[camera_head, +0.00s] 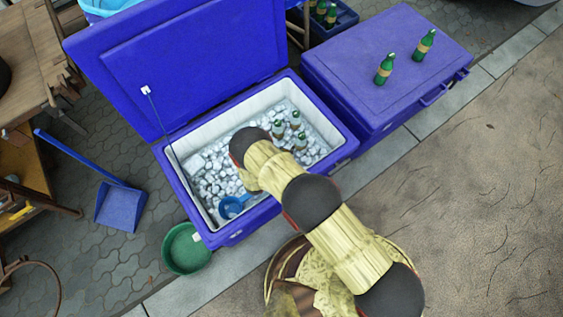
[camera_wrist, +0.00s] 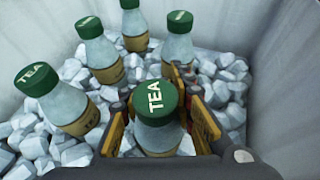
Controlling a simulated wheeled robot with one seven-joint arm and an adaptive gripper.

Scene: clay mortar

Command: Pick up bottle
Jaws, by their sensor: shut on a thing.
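A bottle with a green cap marked TEA (camera_wrist: 158,122) stands upright between the fingers of my gripper (camera_wrist: 160,135) in the wrist view. My gripper is shut on it, one finger on each side. More bottles with green caps stand in the ice, among them a tilted one at the left (camera_wrist: 62,105), one behind it (camera_wrist: 100,55) and one at the back (camera_wrist: 178,45). In the head view several bottles (camera_head: 278,128) show in the ice of the open blue cooler (camera_head: 232,234). My arm hides my gripper and the held bottle there.
White ice (camera_wrist: 215,75) surrounds the bottles, inside pale cooler walls (camera_wrist: 285,70). A blue scoop (camera_head: 231,207) lies in the ice. A closed blue cooler (camera_head: 345,65) with two green bottles (camera_head: 384,69) stands at the right. A green basin (camera_head: 186,250) and blue dustpan (camera_head: 120,207) are at the left.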

